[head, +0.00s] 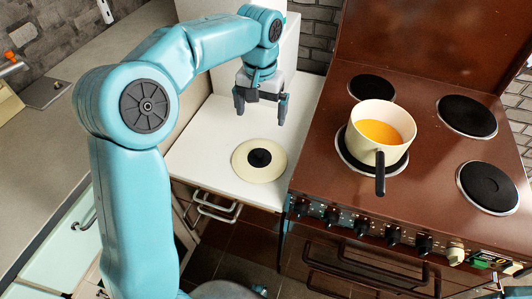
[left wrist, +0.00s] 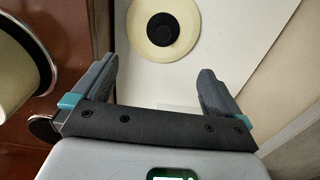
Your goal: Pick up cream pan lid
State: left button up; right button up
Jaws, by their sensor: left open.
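The cream pan lid (head: 243,172) lies flat on the white counter between the grey worktop and the stove. Its round black knob (head: 260,158) points up. In the left wrist view the lid (left wrist: 137,34) shows near the top, beyond the fingertips, with its knob (left wrist: 162,30) in the middle. My left gripper (head: 261,110) points down, open and empty, above the counter and behind the lid in the head view. It does not touch the lid. It also shows in the left wrist view (left wrist: 155,80), with its fingers wide apart. My right gripper is not seen.
A cream pan (head: 361,147) with orange contents stands on a front-left burner of the brown stove (head: 420,110), its black handle (head: 380,175) pointing frontward. The pan also shows at the left wrist view's left edge (left wrist: 15,75). The white counter (head: 200,150) around the lid is clear.

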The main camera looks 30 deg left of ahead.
pick_arm(q)
jog(key=b, duration=0.2)
send_over(259, 152)
jog(key=f, duration=1)
jog(key=shift+s+d, duration=0.1)
jog(key=shift+d, duration=0.1)
jog(key=shift+s+f, duration=0.1)
jog(key=shift+f, duration=0.2)
jog(key=f, duration=0.5)
jog(key=shift+w+a+f, duration=0.2)
jog(key=shift+w+f, duration=0.05)
jog(key=c, duration=1.1)
jog(key=shift+r, duration=0.15)
